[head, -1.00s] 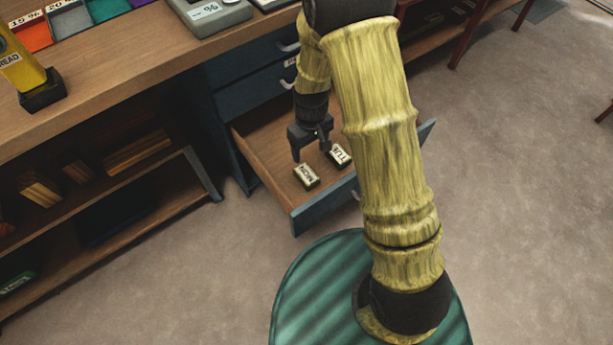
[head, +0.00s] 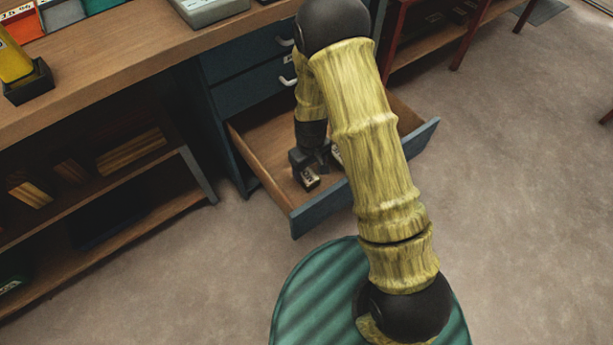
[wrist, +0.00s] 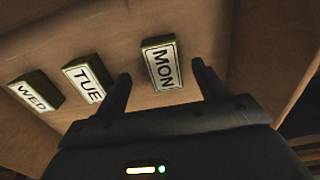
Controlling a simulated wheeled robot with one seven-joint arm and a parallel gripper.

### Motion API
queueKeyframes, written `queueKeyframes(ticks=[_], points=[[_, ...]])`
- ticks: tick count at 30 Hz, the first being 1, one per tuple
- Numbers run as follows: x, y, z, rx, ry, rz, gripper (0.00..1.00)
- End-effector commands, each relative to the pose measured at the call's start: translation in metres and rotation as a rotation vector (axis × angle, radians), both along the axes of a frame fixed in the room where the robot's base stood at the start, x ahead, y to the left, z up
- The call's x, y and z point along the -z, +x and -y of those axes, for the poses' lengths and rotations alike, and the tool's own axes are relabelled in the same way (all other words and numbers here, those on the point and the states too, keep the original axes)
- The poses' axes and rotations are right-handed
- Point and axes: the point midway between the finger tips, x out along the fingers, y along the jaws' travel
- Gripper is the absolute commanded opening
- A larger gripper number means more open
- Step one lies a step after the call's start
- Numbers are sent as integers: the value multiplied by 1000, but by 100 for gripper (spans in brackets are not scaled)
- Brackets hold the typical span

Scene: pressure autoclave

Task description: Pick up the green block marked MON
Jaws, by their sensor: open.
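The MON block (wrist: 161,63) lies in the open drawer, label up, with green sides. In the wrist view it sits between and slightly beyond the two open fingers of my gripper (wrist: 160,82), and neither finger visibly touches it. In the head view my gripper (head: 308,168) is low inside the drawer, right over the MON block (head: 308,180), and covers part of it. The TUE block (wrist: 88,79) lies just left of the left finger in the wrist view. The WED block (wrist: 35,91) lies farther left.
The drawer (head: 265,160) is pulled out, with its walls close around my gripper and blocks. Closed drawers (head: 250,75) are above it. An open shelf (head: 110,200) stands at the left. The carpet (head: 510,200) at the right is clear.

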Motion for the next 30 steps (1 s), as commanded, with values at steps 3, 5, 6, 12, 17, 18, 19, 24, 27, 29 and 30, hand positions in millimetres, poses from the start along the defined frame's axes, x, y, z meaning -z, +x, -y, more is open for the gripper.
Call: queueKeyframes(ticks=[3, 5, 6, 12, 17, 18, 19, 24, 27, 29, 30], points=[[10, 0, -1, 0, -1, -2, 71], [18, -1, -2, -1, 0, -2, 71], [25, 0, -3, -1, 0, -2, 71], [50, 0, -4, 0, -1, -1, 71], [52, 0, -4, 0, 0, 0, 71], [52, 0, -4, 0, 0, 0, 71], [52, 0, -4, 0, 0, 0, 71], [52, 0, -4, 0, 0, 0, 71], [52, 0, -4, 0, 0, 0, 71], [52, 0, -4, 0, 0, 0, 71], [52, 0, -4, 0, 0, 0, 69]])
